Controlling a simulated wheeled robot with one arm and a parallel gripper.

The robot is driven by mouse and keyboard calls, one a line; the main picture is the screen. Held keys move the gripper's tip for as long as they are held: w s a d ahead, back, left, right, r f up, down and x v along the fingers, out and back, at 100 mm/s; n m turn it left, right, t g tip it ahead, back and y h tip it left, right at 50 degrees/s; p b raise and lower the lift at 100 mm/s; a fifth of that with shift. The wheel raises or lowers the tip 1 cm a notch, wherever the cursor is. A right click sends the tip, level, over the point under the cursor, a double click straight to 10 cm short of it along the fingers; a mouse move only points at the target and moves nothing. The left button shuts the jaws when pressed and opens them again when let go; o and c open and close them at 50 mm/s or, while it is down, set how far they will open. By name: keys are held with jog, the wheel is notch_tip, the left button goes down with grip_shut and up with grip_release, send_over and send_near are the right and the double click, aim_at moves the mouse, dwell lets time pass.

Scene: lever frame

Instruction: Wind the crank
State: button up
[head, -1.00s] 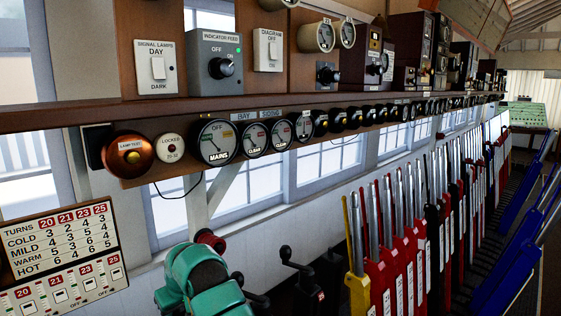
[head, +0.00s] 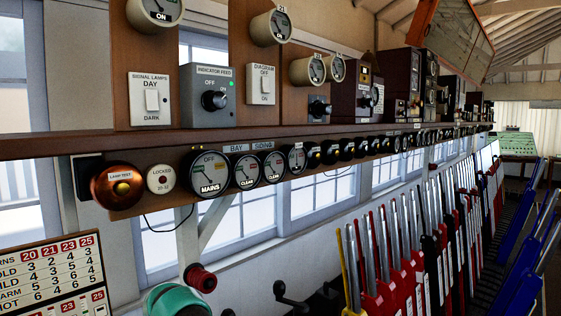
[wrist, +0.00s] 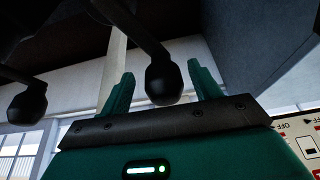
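In the wrist view a black crank handle with a rounded knob (wrist: 165,82) hangs down on its arm, between the two teal fingers of my gripper (wrist: 160,78). The fingers stand apart, with a gap on each side of the knob, and do not visibly touch it. How deep the knob sits between them is hard to tell. A second black knob (wrist: 27,103) is at the left. In the head view a black crank (head: 290,300) shows at the bottom edge, partly cut off. My fingers are out of that view.
A board with a turns table (head: 62,270) is at lower left. A dark red fitting (head: 201,279) sits on the wall post. A long row of levers (head: 420,255) runs away to the right. A shelf of dials and switches (head: 225,142) spans the wall above.

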jog(key=shift+o, duration=0.7)
jog(key=shift+r, duration=0.1)
jog(key=shift+r+p, duration=0.45)
jog(key=shift+r, duration=2)
jog(key=shift+s+r, duration=0.1)
jog(key=shift+r, duration=0.3)
jog(key=shift+v, duration=2.1)
